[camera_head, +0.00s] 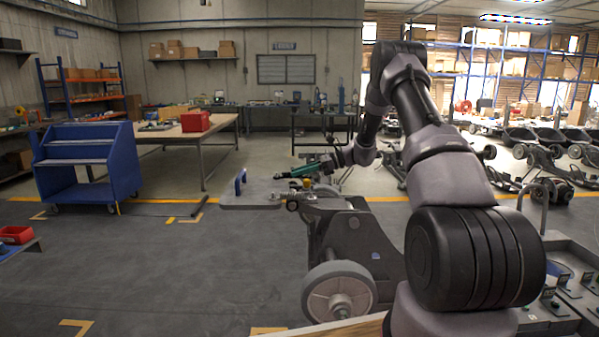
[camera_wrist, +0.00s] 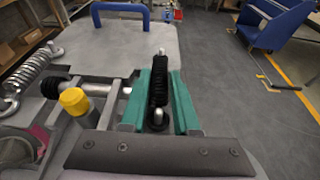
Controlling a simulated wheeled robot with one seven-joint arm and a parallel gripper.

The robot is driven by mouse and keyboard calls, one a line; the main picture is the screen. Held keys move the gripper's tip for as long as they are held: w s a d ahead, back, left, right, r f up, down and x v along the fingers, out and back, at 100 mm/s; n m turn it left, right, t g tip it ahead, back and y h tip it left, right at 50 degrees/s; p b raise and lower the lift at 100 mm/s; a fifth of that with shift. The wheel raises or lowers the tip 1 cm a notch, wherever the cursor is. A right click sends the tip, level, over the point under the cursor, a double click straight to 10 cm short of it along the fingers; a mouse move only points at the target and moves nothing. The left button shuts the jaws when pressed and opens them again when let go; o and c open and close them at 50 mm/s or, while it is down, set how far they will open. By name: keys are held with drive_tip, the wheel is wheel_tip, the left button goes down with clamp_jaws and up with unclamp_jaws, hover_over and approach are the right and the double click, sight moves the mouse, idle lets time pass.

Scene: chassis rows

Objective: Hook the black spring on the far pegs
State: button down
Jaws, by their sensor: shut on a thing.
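The black spring (camera_wrist: 158,85) lies lengthwise between the teal fingers of my gripper (camera_wrist: 160,78), which is shut on it. Bright metal shows at the spring's far end and inside its near loop; I cannot tell whether these are pegs or the spring's own ends. In the head view my gripper (camera_head: 304,170) is over the chassis (camera_head: 345,235), beside its flat plate (camera_head: 250,198); the spring is too small to make out there. In the wrist view the plate (camera_wrist: 120,48) lies beyond and left of the fingers. I cannot pick out the far pegs clearly.
A silver spring (camera_wrist: 34,68) and a yellow cap (camera_wrist: 74,101) are left of my gripper. A blue handle (camera_wrist: 121,8) stands on the plate. A blue cart (camera_head: 85,165) and a workbench (camera_head: 165,138) stand at the back left.

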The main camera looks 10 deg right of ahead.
drive_tip(key=shift+f, duration=0.15)
drive_tip(key=c, duration=0.6)
unclamp_jaws()
drive_tip(key=v, duration=1)
drive_tip(key=shift+s+d+r, duration=0.1)
drive_tip(key=shift+d+r, duration=0.1)
drive_tip(key=shift+d, duration=0.15)
